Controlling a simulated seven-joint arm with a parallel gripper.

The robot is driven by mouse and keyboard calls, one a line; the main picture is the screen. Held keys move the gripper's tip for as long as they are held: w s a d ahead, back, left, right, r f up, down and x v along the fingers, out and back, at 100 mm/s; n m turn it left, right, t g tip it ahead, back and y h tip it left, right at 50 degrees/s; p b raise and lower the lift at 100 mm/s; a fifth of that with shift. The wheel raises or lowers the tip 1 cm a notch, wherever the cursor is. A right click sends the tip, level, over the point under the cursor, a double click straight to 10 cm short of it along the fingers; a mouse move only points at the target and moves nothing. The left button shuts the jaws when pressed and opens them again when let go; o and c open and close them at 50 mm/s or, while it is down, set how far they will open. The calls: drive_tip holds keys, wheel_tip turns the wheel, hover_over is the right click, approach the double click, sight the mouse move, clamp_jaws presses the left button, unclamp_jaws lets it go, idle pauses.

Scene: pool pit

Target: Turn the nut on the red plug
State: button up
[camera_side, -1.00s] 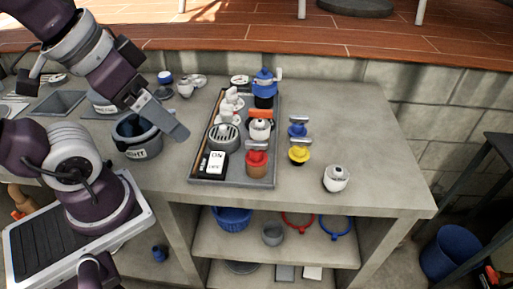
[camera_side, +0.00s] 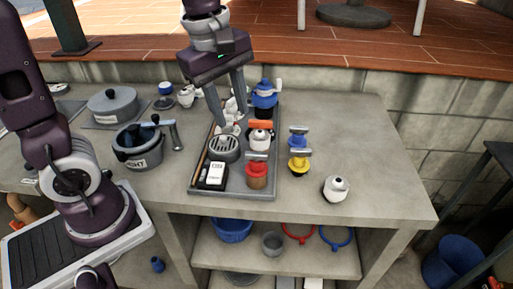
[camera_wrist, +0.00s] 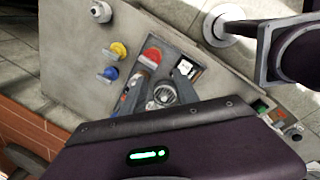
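The red plug (camera_side: 257,177) stands upright at the front right corner of the grey tray (camera_side: 235,194). A grey metal bar-shaped top piece (camera_side: 257,157) sits on it; I cannot make out a separate nut. In the wrist view the red plug (camera_wrist: 152,55) shows just beyond my fingers. My gripper (camera_side: 231,121) is open and points down over the back middle of the tray, behind and above the red plug. Its fingers are apart with nothing held between them, and it does not touch the plug.
A white valve with an orange handle (camera_side: 260,137), a round grey drain (camera_side: 224,148) and a blue-topped device (camera_side: 264,97) stand on the tray. Yellow (camera_side: 298,167) and blue plugs stand right of it. A grey pot (camera_side: 137,150) is left. The counter's right end is mostly clear.

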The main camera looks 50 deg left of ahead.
sight(256, 153)
drive_tip(key=w+f+n, duration=0.2)
drive_tip(key=n, duration=0.1)
drive_tip(key=w+f+n+g, duration=0.1)
drive_tip(key=w+f+n, duration=0.1)
drive_tip(key=n, duration=0.1)
drive_tip(key=w+f+n+g, duration=0.1)
drive_tip(key=w+f+n, duration=0.1)
drive_tip(key=f+n, duration=0.1)
drive_tip(key=shift+w, duration=0.15)
wheel_tip(256, 153, down, 7)
drive_tip(key=shift+r, duration=0.15)
clamp_jaws()
